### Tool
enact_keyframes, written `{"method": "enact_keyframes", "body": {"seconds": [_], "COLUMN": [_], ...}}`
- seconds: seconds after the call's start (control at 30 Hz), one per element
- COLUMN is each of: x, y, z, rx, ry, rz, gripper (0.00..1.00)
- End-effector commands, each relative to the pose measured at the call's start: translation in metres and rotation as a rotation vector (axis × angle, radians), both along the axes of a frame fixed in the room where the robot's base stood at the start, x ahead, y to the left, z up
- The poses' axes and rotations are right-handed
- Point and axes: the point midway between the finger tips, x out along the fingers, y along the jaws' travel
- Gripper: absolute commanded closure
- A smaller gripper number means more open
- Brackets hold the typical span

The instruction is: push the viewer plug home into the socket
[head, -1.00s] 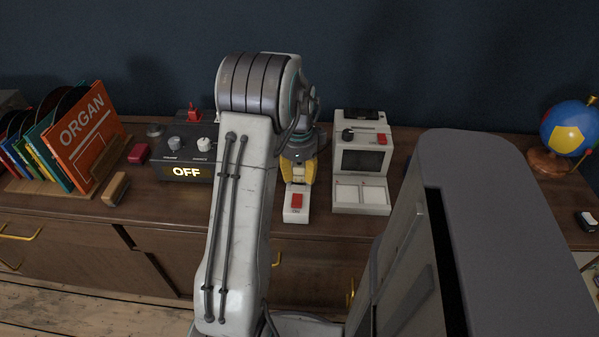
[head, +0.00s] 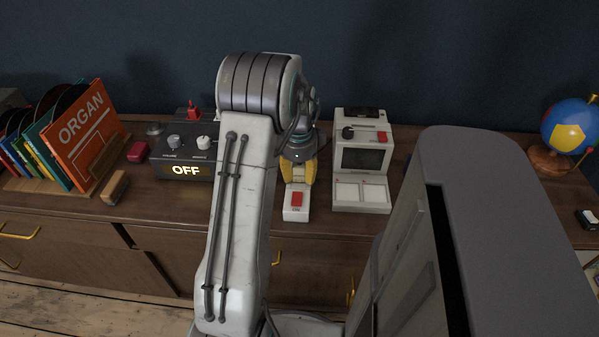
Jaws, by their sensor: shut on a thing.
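My gripper (head: 299,173), with yellow fingers, points down just behind a white block with a red switch (head: 297,199) on the sideboard top. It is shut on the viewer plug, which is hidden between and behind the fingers. The socket cannot be made out; the gripper and the block cover that spot, and I cannot tell how far in the plug sits. The white viewer (head: 362,193), with a dark screen, a black knob and a red switch, stands upright just right of the gripper, apart from it.
A dark box with knobs and a lit "OFF" sign (head: 186,171) stands left of my arm. Farther left are a brown brush (head: 115,188), a red object (head: 138,152) and a record rack with an "ORGAN" sleeve (head: 82,130). A globe (head: 570,127) is far right. The wall is close behind.

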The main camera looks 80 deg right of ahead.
Motion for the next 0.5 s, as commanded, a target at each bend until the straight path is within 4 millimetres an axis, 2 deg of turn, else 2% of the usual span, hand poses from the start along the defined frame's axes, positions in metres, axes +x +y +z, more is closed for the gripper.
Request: {"method": "enact_keyframes", "body": {"seconds": [0.1,0.13,0.4,0.5], "x": [0.0000,0.0000,0.0001,0.0001], "y": [0.0000,0.0000,0.0003,0.0003], "z": [-0.0036,-0.0035,-0.0030,-0.0029], "rx": [0.000,0.000,0.001,0.001], "ry": [0.000,0.000,0.000,0.000], "rz": [0.000,0.000,0.000,0.000], "gripper": [0.97,0.59,0.35,0.35]}}
